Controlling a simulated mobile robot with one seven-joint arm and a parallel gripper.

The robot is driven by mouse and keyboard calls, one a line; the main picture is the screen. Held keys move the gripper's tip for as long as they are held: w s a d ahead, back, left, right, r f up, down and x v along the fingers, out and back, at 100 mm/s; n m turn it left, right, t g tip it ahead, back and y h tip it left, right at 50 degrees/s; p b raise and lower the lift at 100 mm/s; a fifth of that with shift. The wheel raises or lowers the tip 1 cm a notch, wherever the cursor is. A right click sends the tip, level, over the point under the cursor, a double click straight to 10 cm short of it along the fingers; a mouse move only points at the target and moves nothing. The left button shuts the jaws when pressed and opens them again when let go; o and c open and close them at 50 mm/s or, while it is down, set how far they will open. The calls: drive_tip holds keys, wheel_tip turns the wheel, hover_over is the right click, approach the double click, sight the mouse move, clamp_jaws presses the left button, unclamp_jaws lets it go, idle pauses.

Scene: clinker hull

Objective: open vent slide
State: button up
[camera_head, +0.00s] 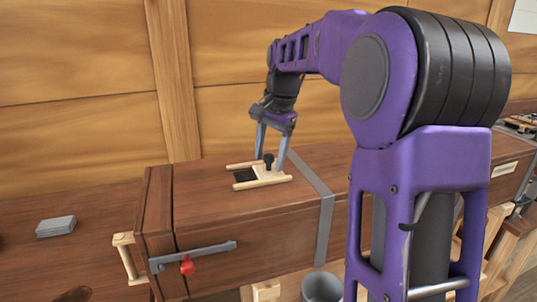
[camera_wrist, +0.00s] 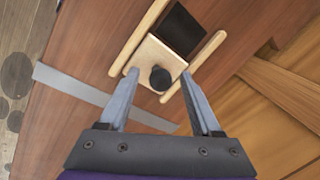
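The vent slide is a pale wooden plate (camera_head: 270,174) between two wooden rails on top of a long brown wooden chest, with a black knob (camera_head: 268,160) standing on it. A dark opening (camera_head: 244,176) shows beside the plate, uncovered. The wrist view shows the plate (camera_wrist: 151,54), the knob (camera_wrist: 160,78) and the dark opening (camera_wrist: 183,29) beyond it. My gripper (camera_head: 269,162) is open and points down over the plate. In the wrist view its fingertips (camera_wrist: 160,74) are on either side of the knob, with a gap on each side.
The chest (camera_head: 215,215) has a grey metal strap (camera_head: 325,222) across it and a grey latch bar with a red knob (camera_head: 187,265) on its front. A grey block (camera_head: 56,226) lies on the surface at left. A grey bucket (camera_head: 322,288) stands below. A plank wall rises behind.

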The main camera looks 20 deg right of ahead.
wheel_tip(320, 180, up, 17)
drive_tip(key=s+d+p, duration=0.1)
drive_tip(key=s+p, duration=0.1)
drive_tip(key=shift+s+d, duration=0.4)
idle(0.5)
